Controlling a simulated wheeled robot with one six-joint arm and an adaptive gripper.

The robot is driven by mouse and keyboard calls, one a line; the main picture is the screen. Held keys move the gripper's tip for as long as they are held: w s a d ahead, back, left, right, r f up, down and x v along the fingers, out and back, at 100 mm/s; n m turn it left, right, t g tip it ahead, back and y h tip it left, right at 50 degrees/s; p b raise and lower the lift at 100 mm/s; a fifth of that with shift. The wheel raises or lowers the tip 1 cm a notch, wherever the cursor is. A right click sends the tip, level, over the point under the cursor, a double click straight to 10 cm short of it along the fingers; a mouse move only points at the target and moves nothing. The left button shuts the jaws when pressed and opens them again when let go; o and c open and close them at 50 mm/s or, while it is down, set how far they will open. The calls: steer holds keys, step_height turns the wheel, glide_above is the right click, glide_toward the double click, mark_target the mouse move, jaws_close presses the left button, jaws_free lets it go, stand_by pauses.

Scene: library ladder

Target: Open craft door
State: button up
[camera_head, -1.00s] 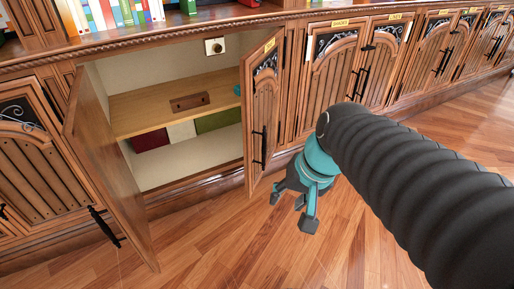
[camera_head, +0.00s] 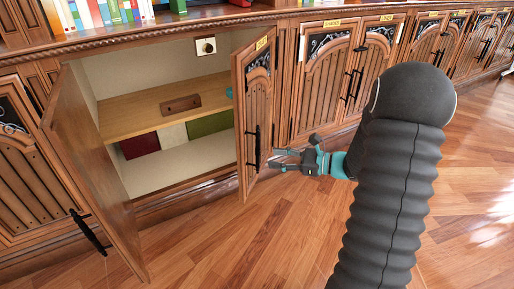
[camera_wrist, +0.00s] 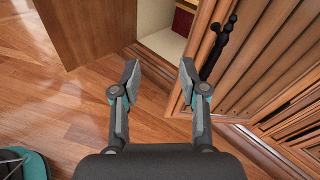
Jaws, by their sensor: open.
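A cabinet stands open with two wooden doors. Its left door (camera_head: 90,170) is swung wide; its right door (camera_head: 252,120) is partly open and carries a black vertical handle (camera_head: 257,148) and a yellow label (camera_head: 262,43) too small to read. I cannot tell which door is the craft one. My gripper (camera_head: 277,159) is open and empty, just right of the right door near its handle. In the wrist view, the fingers (camera_wrist: 160,72) point toward the cabinet opening, and the door handle (camera_wrist: 216,48) is just beyond the right finger, not between the fingers.
Inside the cabinet are a shelf (camera_head: 130,122) with a brown object (camera_head: 181,104) and red, white and green boxes (camera_head: 210,123) below. A row of closed cabinets (camera_head: 325,85) runs to the right. Books (camera_head: 100,12) stand above. The wooden floor (camera_head: 230,240) in front is clear.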

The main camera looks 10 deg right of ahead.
mark_target(258, 146)
steer(key=w+d+f+m+t, duration=0.4)
steer(key=d+f, duration=0.1)
steer(key=d, duration=0.1)
steer(key=shift+h, duration=0.4)
steer(key=b+x, duration=0.1)
steer(key=x, duration=1.2)
steer(key=shift+w+a+r, duration=0.1)
steer(key=shift+a, duration=0.05)
jaws_close()
